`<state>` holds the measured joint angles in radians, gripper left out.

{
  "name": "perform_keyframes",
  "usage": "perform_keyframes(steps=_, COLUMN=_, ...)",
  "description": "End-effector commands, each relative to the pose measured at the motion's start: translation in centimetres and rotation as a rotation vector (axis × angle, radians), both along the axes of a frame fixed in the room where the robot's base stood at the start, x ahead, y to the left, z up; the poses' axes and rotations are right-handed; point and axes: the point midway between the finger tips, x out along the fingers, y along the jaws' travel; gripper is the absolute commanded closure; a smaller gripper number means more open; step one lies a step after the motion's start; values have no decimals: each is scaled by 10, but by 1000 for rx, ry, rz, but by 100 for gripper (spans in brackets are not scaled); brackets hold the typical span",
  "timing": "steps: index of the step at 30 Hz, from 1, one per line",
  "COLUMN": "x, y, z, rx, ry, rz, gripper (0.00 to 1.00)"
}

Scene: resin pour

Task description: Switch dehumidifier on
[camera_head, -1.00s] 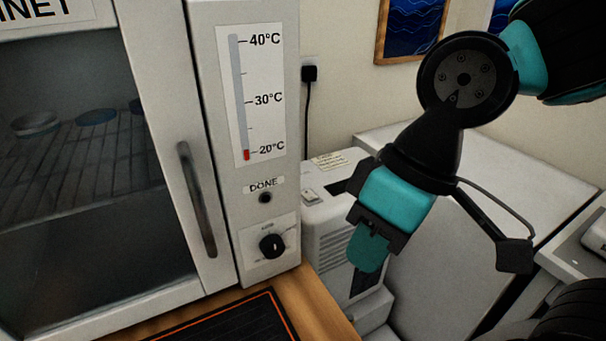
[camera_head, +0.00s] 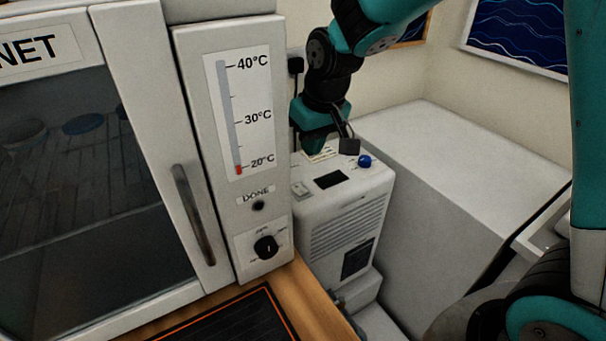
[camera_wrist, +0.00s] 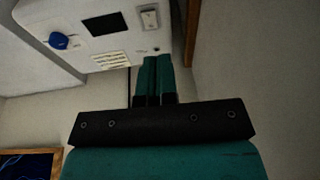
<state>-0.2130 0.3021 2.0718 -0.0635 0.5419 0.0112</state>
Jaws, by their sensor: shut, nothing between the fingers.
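The dehumidifier (camera_head: 345,230) is a white box with a vent grille, standing on the floor right of the cabinet. Its top carries a pale rocker switch (camera_head: 301,190), a dark display (camera_head: 328,181), a blue knob (camera_head: 365,160) and a label. The switch also shows in the wrist view (camera_wrist: 149,17), along with the dark display (camera_wrist: 106,25) and blue knob (camera_wrist: 59,40). The display looks blank. My gripper (camera_head: 312,148) is over the back of the dehumidifier's top, shut and empty.
The curing cabinet (camera_head: 207,130), with a temperature strip near 20°C and a dial (camera_head: 266,247), stands close on the left. A wooden bench edge (camera_head: 318,305) lies in front. A large white block (camera_head: 450,180) stands to the right. A wall plug (camera_head: 295,65) is behind.

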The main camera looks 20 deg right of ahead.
Motion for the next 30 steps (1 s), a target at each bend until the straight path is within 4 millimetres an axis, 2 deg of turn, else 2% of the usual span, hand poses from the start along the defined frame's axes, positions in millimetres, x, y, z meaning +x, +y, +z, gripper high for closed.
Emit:
perform_keyframes(steps=1, x=15, y=-2, z=-3, rx=-17, ry=-4, rz=-18, gripper=100)
perform_keyframes(steps=3, x=29, y=-5, z=-9, rx=-34, ry=-13, rz=-37, gripper=100)
perform_keyframes(steps=6, x=38, y=-7, z=-13, rx=-45, ry=-19, rz=-49, gripper=100)
perform_keyframes(steps=19, x=40, y=-7, z=-20, rx=-46, ry=-19, rz=-51, gripper=100)
perform_keyframes(steps=23, x=43, y=-7, z=-37, rx=-47, ry=-15, rz=-50, gripper=100)
perform_keyframes(steps=30, x=55, y=-4, z=-86, rx=-46, ry=-15, rz=-50, gripper=100)
